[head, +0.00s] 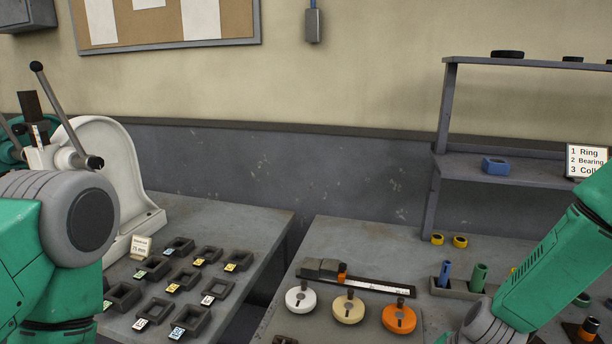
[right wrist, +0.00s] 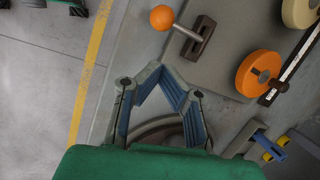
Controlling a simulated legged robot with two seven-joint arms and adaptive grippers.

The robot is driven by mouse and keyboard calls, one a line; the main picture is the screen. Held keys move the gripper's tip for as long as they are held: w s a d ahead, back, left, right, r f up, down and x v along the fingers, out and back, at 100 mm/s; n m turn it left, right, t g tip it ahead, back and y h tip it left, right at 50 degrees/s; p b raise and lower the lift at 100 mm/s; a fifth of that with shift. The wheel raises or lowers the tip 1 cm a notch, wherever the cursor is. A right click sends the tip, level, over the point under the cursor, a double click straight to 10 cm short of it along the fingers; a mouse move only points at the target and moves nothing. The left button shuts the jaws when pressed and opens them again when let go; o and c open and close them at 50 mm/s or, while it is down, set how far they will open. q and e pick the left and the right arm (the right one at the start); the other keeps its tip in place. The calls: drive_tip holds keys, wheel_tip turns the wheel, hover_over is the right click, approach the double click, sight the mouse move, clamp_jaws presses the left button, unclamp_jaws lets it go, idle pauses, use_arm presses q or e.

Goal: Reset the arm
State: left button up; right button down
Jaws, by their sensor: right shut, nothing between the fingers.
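The arbor press (head: 108,160) stands at the left in the head view, with a pale curved body. My left arm covers the lower part of the press, and the left gripper is not in view. My right gripper (right wrist: 158,70) shows in the right wrist view, shut and empty, its fingers meeting in a point. It is apart from a silver lever with an orange ball (right wrist: 162,17) in a dark slotted block. The right gripper is out of the head view.
Several small dark trays (head: 168,284) with labels cover the left bench. The right bench holds white, cream and orange discs (head: 399,318), a ruler-like rail (head: 372,285) and a rack of pegs (head: 460,291). A gap separates the benches. A shelf (head: 520,172) stands at the right.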

drive_tip(key=s+d+f+n+g+h, duration=0.1)
drive_tip(key=s+d+f+n, duration=0.15)
drive_tip(key=s+n, duration=0.55)
drive_tip(key=s+d+f+n+g+h+b, duration=0.1)
drive_tip(key=s+f+n, duration=0.25)
drive_tip(key=s, duration=0.85)
drive_tip(key=s+d+f+n+g+h, duration=0.1)
drive_tip(key=s+f+n, duration=0.2)
drive_tip(key=s+n, duration=0.55)
use_arm(q)
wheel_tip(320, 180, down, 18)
drive_tip(key=b, duration=1.7)
use_arm(e)
wheel_tip(320, 180, down, 16)
drive_tip(key=w+a+m, duration=0.1)
drive_tip(key=shift+w+t, duration=0.15)
drive_tip(key=shift+t, duration=0.25)
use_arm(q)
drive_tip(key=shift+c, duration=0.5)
